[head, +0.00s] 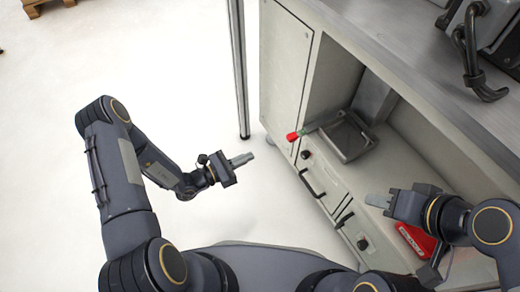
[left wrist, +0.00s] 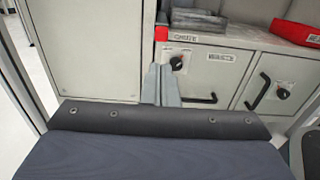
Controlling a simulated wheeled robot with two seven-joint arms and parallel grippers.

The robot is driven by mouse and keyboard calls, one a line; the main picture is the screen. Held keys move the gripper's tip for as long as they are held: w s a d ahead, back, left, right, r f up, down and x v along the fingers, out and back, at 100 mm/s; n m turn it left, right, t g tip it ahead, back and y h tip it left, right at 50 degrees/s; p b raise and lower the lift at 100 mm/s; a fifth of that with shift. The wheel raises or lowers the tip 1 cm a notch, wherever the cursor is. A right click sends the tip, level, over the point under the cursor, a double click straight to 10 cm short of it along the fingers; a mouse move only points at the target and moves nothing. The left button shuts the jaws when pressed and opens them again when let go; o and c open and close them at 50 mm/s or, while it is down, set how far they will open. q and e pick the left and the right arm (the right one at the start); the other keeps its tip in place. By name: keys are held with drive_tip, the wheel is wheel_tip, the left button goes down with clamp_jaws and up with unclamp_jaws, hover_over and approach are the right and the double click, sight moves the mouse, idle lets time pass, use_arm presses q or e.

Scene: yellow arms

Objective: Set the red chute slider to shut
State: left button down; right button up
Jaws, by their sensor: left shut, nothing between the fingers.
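The red end of the chute slider (head: 292,136) sticks out at the cabinet's front edge, on a grey bar running back to a grey chute box (head: 352,140). In the left wrist view the red end (left wrist: 161,33) shows just above my fingers, next to a label reading CHUTE (left wrist: 185,38). My left gripper (head: 250,158) is shut and empty, left of the red end and apart from it. Its fingertips also show in the left wrist view (left wrist: 160,72).
The cabinet (head: 285,60) has an open bay below a grey worktop (head: 400,40). Black knobs and handles (head: 312,183) project from its front. A red tray (head: 415,240) lies near my right gripper. A metal post (head: 240,80) stands left of the cabinet. The floor at left is clear.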

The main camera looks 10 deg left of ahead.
sight(287, 138)
use_arm(q)
drive_tip(key=b+x, duration=0.3)
drive_tip(key=x, duration=0.9)
drive_tip(key=shift+d+b, duration=0.1)
drive_tip(key=shift+b, duration=0.3)
drive_tip(key=shift+w+d, duration=0.2)
drive_tip(key=shift+d, duration=0.1)
drive_tip(key=x, duration=0.3)
drive_tip(key=shift+r, duration=0.15)
drive_tip(key=shift+a, duration=0.1)
